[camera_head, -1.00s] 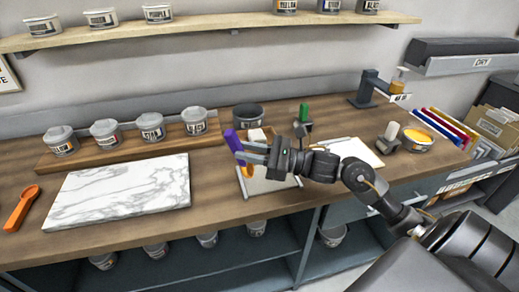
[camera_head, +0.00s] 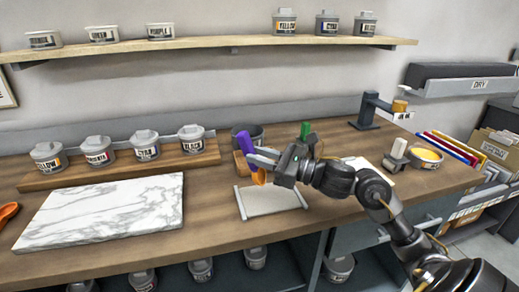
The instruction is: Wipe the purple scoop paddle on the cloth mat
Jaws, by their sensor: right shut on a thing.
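My right gripper (camera_head: 262,159) is shut on the purple scoop (camera_head: 245,141). The fingers hide the middle of the scoop. My left gripper is not in view.
A marble slab (camera_head: 105,212) lies at left, with several lidded tubs on a wooden riser (camera_head: 60,176) behind it. A dark bowl (camera_head: 254,133), a green-topped thing (camera_head: 305,130) and a yellow-filled tub (camera_head: 426,157) stand nearby. An orange scoop (camera_head: 7,212) lies at far left.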

